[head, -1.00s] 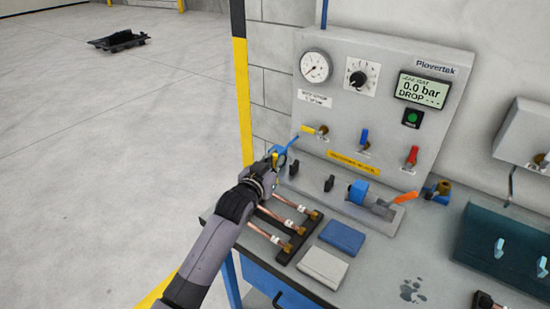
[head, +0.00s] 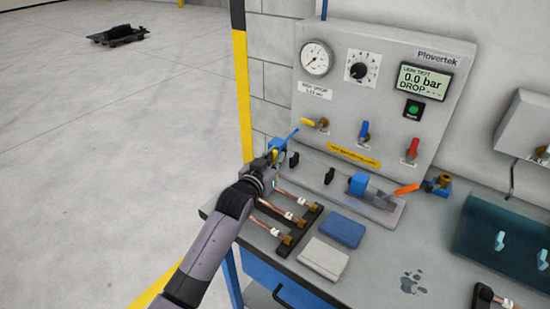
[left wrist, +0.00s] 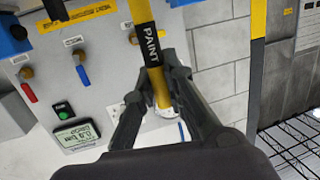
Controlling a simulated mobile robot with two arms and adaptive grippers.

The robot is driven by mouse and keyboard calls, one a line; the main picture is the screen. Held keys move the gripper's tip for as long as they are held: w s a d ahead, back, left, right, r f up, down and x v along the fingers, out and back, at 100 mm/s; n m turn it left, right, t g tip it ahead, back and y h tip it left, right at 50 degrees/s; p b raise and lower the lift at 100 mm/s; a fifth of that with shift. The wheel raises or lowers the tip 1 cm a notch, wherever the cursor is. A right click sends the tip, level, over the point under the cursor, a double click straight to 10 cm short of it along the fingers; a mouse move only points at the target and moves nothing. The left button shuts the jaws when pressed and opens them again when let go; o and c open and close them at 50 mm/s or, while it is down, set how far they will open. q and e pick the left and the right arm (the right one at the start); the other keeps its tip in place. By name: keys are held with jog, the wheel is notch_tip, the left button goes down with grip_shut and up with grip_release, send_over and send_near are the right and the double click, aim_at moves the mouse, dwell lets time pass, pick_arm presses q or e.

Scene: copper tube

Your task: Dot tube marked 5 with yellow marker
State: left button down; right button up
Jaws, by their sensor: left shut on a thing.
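My left gripper (head: 270,160) is at the left end of the bench, beside the test panel. In the left wrist view its two fingers (left wrist: 158,85) are closed on a yellow marker (left wrist: 141,12) with a black band reading "PAINT". In the head view only a small yellow bit of it shows at the gripper. Several copper tubes with white tags lie on a dark rack (head: 302,232) just right of and below the gripper; one is the middle tube (head: 276,208). The tag numbers are too small to read. My right gripper is out of view.
The grey test panel (head: 385,60) reads 0.0 bar and carries coloured levers. A blue pad (head: 342,231) and a pale pad (head: 323,258) lie right of the rack. A teal tray (head: 470,235) and another tube end (head: 484,297) are at the right.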

pick_arm(q)
jog(key=shift+f, duration=0.45)
dwell(0.6)
notch_tip(320, 180, up, 2)
jog(key=shift+p, duration=0.75)
notch_tip(320, 180, up, 4)
jog(key=p, duration=0.3)
jog(key=shift+r+p, duration=0.1)
jog(key=shift+p, duration=0.25)
